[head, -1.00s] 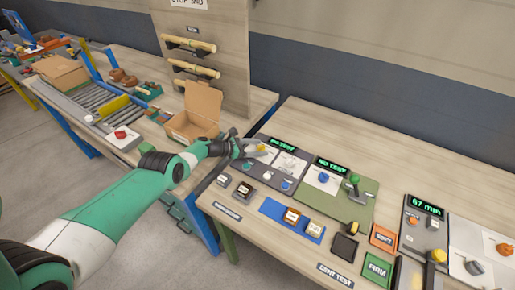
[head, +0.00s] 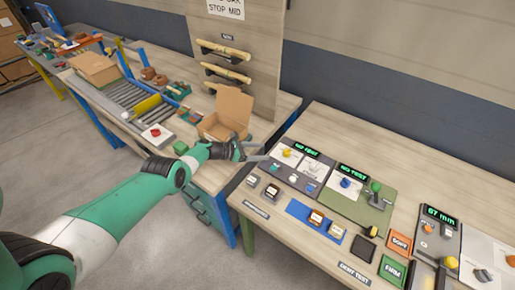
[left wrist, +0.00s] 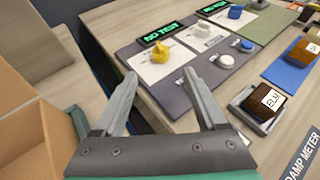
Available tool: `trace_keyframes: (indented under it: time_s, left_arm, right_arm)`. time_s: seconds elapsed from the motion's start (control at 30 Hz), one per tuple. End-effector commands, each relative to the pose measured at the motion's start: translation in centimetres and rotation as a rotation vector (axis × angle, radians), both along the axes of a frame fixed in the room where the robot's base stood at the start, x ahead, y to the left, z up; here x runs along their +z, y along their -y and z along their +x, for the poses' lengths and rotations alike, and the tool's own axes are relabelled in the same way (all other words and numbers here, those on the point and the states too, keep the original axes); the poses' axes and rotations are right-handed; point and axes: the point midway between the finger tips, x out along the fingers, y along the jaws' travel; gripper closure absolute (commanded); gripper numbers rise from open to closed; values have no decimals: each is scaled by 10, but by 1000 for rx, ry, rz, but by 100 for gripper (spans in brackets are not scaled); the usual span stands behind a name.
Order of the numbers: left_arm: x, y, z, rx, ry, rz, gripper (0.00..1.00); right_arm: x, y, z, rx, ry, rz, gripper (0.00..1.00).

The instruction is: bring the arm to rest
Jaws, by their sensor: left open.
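My left gripper (head: 258,152) is open and empty. It is above the gap between the two benches, beside the left edge of the dark test panel (head: 270,166). In the left wrist view, both fingers of the left gripper (left wrist: 160,78) are spread apart with nothing between them. A yellow turned piece (head: 287,153) sits on the panel's white plate, apart from the fingers; it also shows in the left wrist view (left wrist: 190,85). My right gripper is not in view.
An open cardboard box (head: 226,118) stands close behind the left gripper on the other bench. Blocks on a blue mat (head: 297,208) and a green panel (head: 368,214) lie to the right. Wooden pieces hang on an upright board (head: 250,20).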

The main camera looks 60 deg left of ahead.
Motion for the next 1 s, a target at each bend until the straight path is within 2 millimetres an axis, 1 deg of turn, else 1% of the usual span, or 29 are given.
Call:
trace_keyframes:
  time_s: [0.5, 0.57, 0.6, 0.67, 0.73, 0.77, 0.8, 0.87, 0.9, 0.97, 1.0]
  left_arm:
    - [-1, 1, 0, -1, 0, 1, 26]
    - [-1, 5, 4, -11, 0, 0, 26]
    - [-1, 12, 8, -25, 0, 0, 26]
    - [-2, 31, 20, -62, -1, -1, 26]
    - [-3, 65, 39, -130, -1, -3, 26]
    - [0, 82, 50, -165, 6, 7, 26]
    - [11, 104, 68, -216, 32, 36, 26]
    - [33, 138, 97, -305, 78, 114, 26]
    - [51, 161, 114, -365, 113, 182, 26]
    - [80, 196, 138, -451, 174, 303, 26]
    - [102, 219, 152, -507, 220, 404, 26]
  right_arm:
    - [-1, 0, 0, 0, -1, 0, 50]
    - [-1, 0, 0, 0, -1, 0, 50]
    - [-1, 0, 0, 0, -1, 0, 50]
    - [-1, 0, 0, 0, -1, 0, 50]
    - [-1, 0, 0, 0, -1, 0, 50]
    - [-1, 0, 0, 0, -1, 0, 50]
    - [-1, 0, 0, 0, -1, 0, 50]
    - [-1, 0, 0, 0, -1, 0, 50]
    - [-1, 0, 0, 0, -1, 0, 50]
    - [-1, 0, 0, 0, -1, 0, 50]
    - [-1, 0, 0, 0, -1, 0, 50]
